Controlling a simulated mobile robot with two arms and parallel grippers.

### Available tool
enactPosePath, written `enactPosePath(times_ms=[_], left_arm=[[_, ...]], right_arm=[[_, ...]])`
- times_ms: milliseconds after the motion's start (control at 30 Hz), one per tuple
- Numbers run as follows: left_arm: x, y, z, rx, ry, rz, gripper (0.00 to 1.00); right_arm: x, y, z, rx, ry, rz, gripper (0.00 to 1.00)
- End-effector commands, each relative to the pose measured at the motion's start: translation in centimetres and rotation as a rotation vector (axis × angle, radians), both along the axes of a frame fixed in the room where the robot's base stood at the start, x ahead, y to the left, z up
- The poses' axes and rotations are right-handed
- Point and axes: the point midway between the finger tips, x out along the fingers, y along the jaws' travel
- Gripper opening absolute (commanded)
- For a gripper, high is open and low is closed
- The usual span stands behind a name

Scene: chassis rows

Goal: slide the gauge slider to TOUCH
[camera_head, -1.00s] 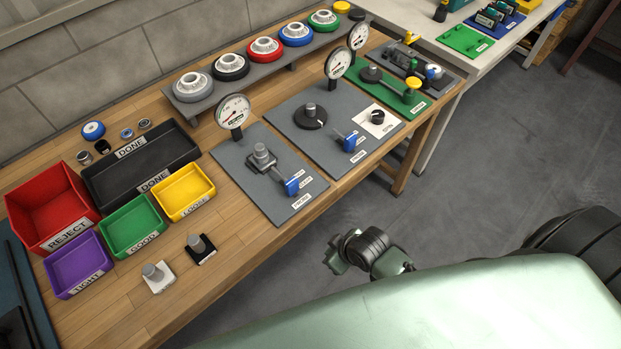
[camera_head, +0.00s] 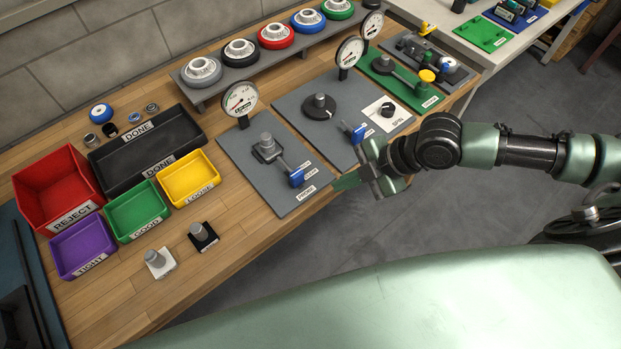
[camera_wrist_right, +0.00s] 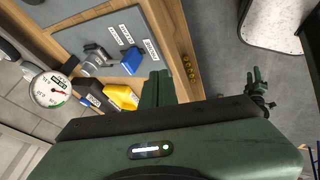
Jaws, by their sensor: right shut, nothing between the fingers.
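The gauge station is a grey plate (camera_head: 240,150) with a round dial (camera_head: 239,100), a grey metal fixture (camera_head: 268,148) and a blue slider handle (camera_head: 297,177) near its front edge. White labels lie beside the handle; I cannot read which one it stands at. In the right wrist view the blue handle (camera_wrist_right: 131,61) and dial (camera_wrist_right: 49,90) show too. My right gripper (camera_head: 347,183) is shut and empty, right of the blue handle and apart from it. A small green and dark part (camera_wrist_right: 259,88) in the right wrist view is probably my left gripper; its jaws are unclear.
Right of the gauge station is another grey plate with a black knob (camera_head: 319,106) and a blue handle (camera_head: 356,133), close to my right gripper. Bins, including a yellow one (camera_head: 189,178), stand to the left. Open floor (camera_head: 430,225) lies before the bench.

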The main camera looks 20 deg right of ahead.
Motion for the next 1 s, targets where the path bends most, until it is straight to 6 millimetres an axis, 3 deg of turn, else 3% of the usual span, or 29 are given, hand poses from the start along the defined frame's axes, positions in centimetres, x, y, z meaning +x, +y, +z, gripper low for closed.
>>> enactPosePath(times_ms=[100,200,367,700,1000], left_arm=[[0.0,-0.1,0.0,-0.001,0.000,0.001,0.36],[0.0,-0.2,0.1,-0.002,0.000,0.001,0.36],[0.0,-0.2,0.5,-0.003,0.000,0.001,0.36],[0.1,-0.5,1.9,-0.005,-0.001,0.002,0.36],[0.1,-0.5,3.1,-0.005,-0.001,0.002,0.36]], right_arm=[[-0.1,-1.2,0.6,-0.011,-0.009,0.012,0.00],[0.0,-1.1,0.4,-0.009,-0.008,0.015,0.00],[0.7,0.3,-1.3,-0.006,-0.007,0.016,0.00],[3.0,4.0,-7.0,-0.007,-0.007,0.013,0.00],[6.4,5.1,-7.1,-0.010,-0.010,0.013,0.00]])
